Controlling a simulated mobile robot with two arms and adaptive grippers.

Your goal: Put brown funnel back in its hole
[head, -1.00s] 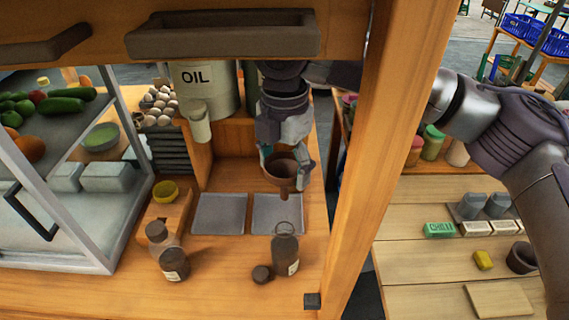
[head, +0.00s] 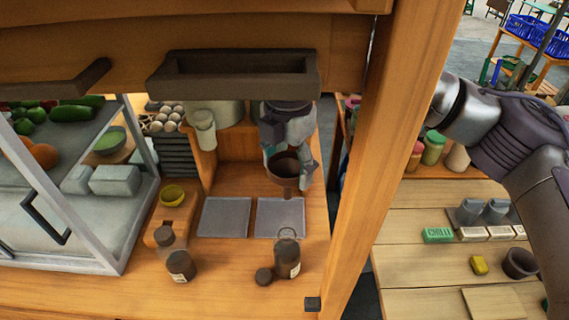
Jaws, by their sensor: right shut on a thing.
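The brown funnel (head: 284,167) is held in my right gripper (head: 289,158), whose fingers are shut on it. Its wide mouth faces up and its spout points down, above the right grey mat on the wooden counter. A yellow funnel (head: 173,196) sits in a wooden holder (head: 186,214) to the left of the mats. An empty hole in the holder is not clearly visible; a bottle hides part of its near end. My left gripper is not in view.
Two brown bottles (head: 181,266) (head: 288,258) and a dark cap (head: 264,276) stand at the counter's front. A glass case (head: 100,240) is on the left, a wooden post (head: 385,150) on the right. A dark tray (head: 235,75) hangs overhead. The grey mats (head: 224,217) are bare.

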